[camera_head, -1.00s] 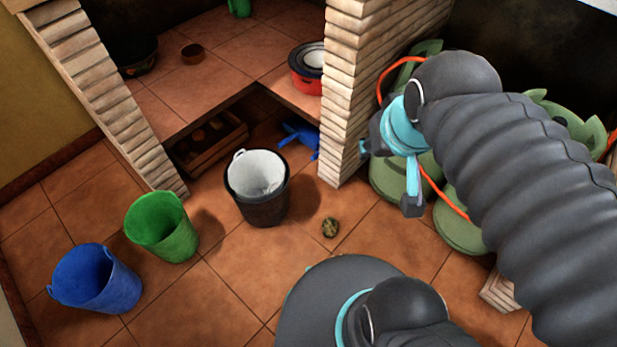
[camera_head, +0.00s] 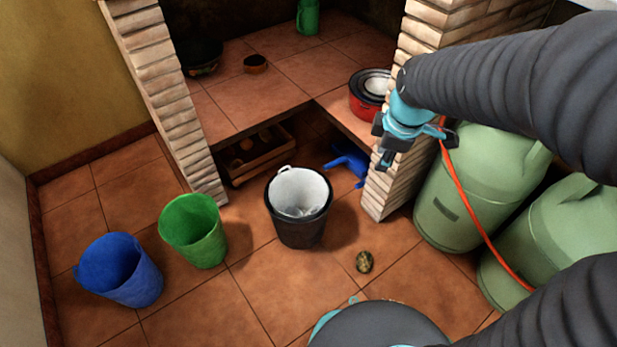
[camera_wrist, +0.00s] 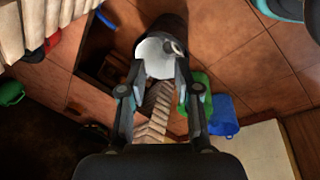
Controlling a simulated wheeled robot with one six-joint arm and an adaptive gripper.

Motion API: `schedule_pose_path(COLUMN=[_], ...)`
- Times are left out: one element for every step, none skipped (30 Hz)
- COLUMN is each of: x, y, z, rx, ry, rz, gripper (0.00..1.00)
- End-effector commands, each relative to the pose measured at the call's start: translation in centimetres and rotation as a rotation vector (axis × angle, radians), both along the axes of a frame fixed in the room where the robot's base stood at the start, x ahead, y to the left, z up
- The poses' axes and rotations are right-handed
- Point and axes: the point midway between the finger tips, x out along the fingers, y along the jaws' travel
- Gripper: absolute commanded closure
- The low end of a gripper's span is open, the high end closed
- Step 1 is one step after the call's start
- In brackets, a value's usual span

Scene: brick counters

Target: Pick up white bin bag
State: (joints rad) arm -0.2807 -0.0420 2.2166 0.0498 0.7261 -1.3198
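My gripper (camera_head: 414,152) is up and to the right of the bag in the head view, in front of the brick pillar. In the wrist view my gripper (camera_wrist: 158,68) has its two fingers spread apart with nothing held between them.
A green bucket (camera_head: 193,233) and a blue bucket (camera_head: 119,272) stand left of the bin. The brick pillar (camera_head: 391,190) and green gas cylinders (camera_head: 466,200) with an orange hose are on the right. A patterned, rounded object (camera_head: 364,261) lies on the floor.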

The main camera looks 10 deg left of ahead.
Motion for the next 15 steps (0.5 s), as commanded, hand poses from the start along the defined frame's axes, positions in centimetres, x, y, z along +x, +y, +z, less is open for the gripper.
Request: schedule_pose_path(x=[0.9,1.3,1.9,2.3,2.7,3.1,3.4,3.6,3.9,4.0,4.2,4.3,4.4,4.4,4.5], y=[1.4,2.1,3.1,3.8,4.6,5.6,6.3,7.0,7.8,8.4,9.0,9.6,10.0,10.5,10.9], z=[-2.1,-3.1,-4.5,-5.6,-6.7,-8.1,-9.2,-10.2,-11.5,-12.5,-13.4,-14.4,-15.1,-15.8,-16.5], rx=[-0.023,-0.037,-0.054,-0.066,-0.077,-0.092,-0.102,-0.111,-0.121,-0.128,-0.135,-0.141,-0.147,-0.150,-0.156], ry=[0.015,0.022,0.030,0.034,0.038,0.044,0.050,0.053,0.057,0.060,0.063,0.066,0.067,0.068,0.070], rz=[0.106,0.173,0.265,0.333,0.400,0.491,0.554,0.616,0.694,0.749,0.801,0.862,0.904,0.941,0.985], gripper=[0.68,0.68,0.68,0.68,0.68,0.68,0.68,0.68,0.68,0.68,0.68,0.68,0.68,0.68,0.68])
